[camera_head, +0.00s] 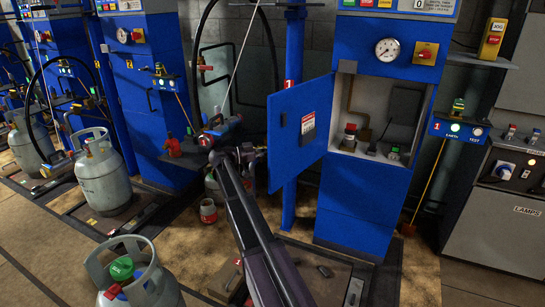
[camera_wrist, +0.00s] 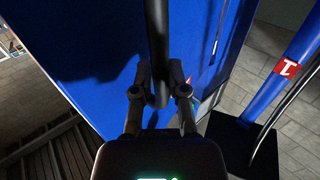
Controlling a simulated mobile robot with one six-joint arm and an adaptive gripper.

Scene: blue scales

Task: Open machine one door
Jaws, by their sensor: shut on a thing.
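The blue door (camera_head: 297,135) of the machine marked one stands swung open to the left of its cabinet opening (camera_head: 385,100) in the head view. Its inner face, with a white and red label, faces the camera. In the wrist view the door's blue face (camera_wrist: 85,75) fills the upper middle, with a dark bar handle (camera_wrist: 157,35) in front. My gripper (camera_wrist: 160,88) is shut on this handle, with a finger on each side. In the head view my arm reaches up to the door's left edge. The handle is hidden there.
A blue post (camera_head: 289,190) with a red number one tag stands behind the door; it also shows in the wrist view (camera_wrist: 285,80). A gas cylinder (camera_head: 135,275) stands at the lower left.

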